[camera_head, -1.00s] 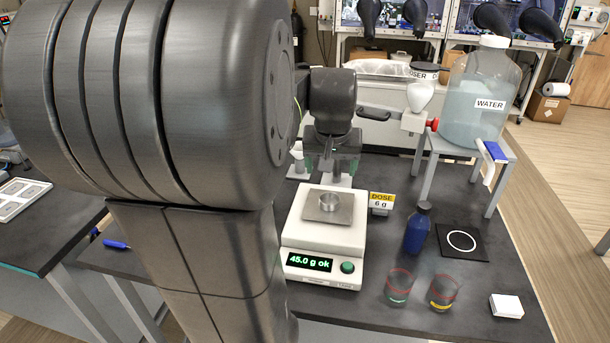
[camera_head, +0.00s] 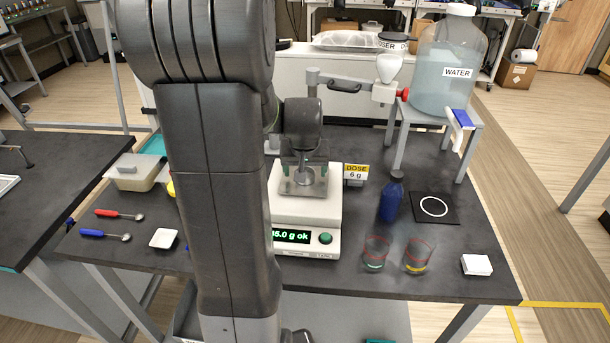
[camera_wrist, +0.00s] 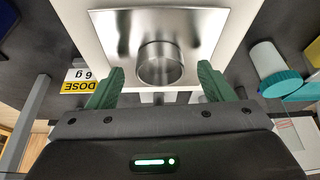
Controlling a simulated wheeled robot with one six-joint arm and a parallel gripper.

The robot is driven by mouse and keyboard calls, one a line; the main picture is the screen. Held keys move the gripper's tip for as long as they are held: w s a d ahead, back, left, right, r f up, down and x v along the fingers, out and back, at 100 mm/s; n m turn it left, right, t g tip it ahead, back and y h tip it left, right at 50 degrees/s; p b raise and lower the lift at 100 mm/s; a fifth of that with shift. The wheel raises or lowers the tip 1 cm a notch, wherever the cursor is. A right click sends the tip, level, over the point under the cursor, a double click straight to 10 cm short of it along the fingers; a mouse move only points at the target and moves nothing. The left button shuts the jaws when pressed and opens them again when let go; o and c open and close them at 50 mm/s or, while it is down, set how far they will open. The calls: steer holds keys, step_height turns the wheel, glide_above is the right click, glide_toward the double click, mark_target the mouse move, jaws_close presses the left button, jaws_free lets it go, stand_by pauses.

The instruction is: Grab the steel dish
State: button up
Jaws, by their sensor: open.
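The steel dish (camera_wrist: 160,66) is a small round metal cup. It stands on the square steel pan of the white balance (camera_head: 307,208). In the head view the dish (camera_head: 303,180) is partly hidden by my gripper (camera_head: 304,172), which hangs over the pan. In the wrist view my gripper (camera_wrist: 162,85) is open, with one green finger to each side of the dish and a gap on both sides. The fingers do not touch it. The balance display reads about 45.0 g ok, its first digit partly covered by my arm.
A blue bottle (camera_head: 391,197), a black mat (camera_head: 433,208) with a white ring, and two glass beakers (camera_head: 376,254) stand to the right. Two spoons (camera_head: 119,214) and a white dish (camera_head: 163,238) lie left.

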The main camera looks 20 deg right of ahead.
steer(key=shift+w+f, duration=0.1)
steer(key=shift+f, duration=0.25)
steer(key=c, duration=1)
steer(key=shift+c, duration=0.2)
